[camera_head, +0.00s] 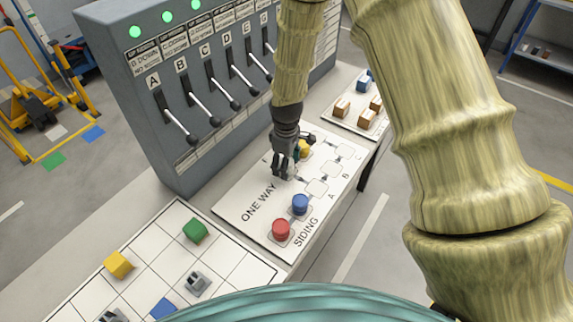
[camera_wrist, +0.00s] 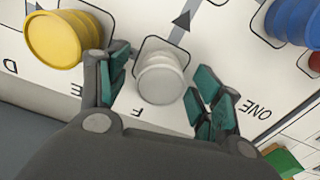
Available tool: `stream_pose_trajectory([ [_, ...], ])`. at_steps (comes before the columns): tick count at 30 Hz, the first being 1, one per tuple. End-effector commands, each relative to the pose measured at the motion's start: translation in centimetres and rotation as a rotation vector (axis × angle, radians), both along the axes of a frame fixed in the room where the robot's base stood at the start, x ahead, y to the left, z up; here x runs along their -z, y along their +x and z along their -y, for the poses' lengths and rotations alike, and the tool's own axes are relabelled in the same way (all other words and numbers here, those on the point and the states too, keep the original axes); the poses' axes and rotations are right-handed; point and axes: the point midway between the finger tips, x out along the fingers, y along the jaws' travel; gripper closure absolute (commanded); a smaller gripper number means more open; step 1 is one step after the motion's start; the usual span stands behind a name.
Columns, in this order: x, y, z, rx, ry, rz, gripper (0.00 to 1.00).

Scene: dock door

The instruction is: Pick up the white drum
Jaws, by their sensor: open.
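The white drum (camera_wrist: 161,78) stands on the white track board (camera_head: 240,207), on a marked square by the letter F in the wrist view. My gripper (camera_wrist: 160,88) is open, with one finger on each side of the drum in that view. Gaps show between the fingers and the drum, and I cannot tell how far down the fingertips reach. In the head view my gripper (camera_head: 284,168) hangs low over the board and largely hides the white drum.
A yellow drum (camera_wrist: 54,38) stands close beside one finger; a blue drum (camera_head: 300,203) and a red drum (camera_head: 281,230) stand nearer me. A grey lever cabinet (camera_head: 150,120) rises behind. A gridded board (camera_head: 150,240) with coloured blocks lies at front left, and a small block tray (camera_head: 345,118) at right.

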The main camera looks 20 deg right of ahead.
Motion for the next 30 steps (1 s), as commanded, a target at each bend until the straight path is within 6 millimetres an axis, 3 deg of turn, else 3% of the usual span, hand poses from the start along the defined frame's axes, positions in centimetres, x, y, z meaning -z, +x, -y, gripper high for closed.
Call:
stream_pose_trajectory([
  [9,0.27,0.01,0.01,0.0,0.0,0.001,0.34],
  [18,0.26,-0.01,0.01,0.0,0.0,0.0,0.85],
  [30,-0.34,0.04,0.01,0.0,0.0,0.001,0.85],
])
